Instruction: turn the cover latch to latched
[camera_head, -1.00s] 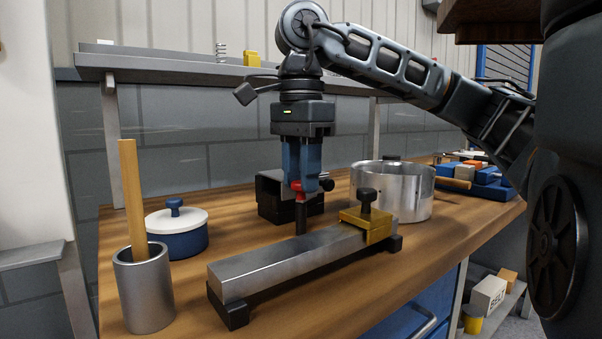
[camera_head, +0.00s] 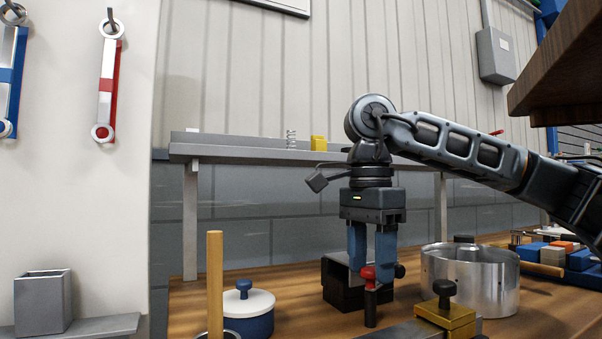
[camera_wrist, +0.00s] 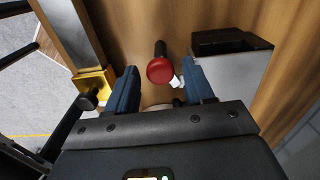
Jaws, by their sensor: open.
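A red knob (camera_head: 368,273) tops a dark upright post (camera_head: 370,308) on the bench; I take it to be the latch handle, but its marking cannot be read. In the wrist view the red knob (camera_wrist: 160,70) shows between my fingers, a little beyond the tips. My gripper (camera_head: 372,266) points down over it, its two blue fingers apart with nothing clamped. In the wrist view my gripper (camera_wrist: 160,82) has a wide gap, with a small white piece beside the right finger. A dark box with a grey face (camera_head: 342,290) stands just behind the post.
A yellow block with a black knob (camera_head: 446,315) sits on a metal bar at front right. A round metal housing (camera_head: 470,280) stands right of my gripper. A white-lidded blue pot (camera_head: 250,306) and a wooden rod (camera_head: 215,285) stand left. A shelf (camera_head: 260,150) runs behind.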

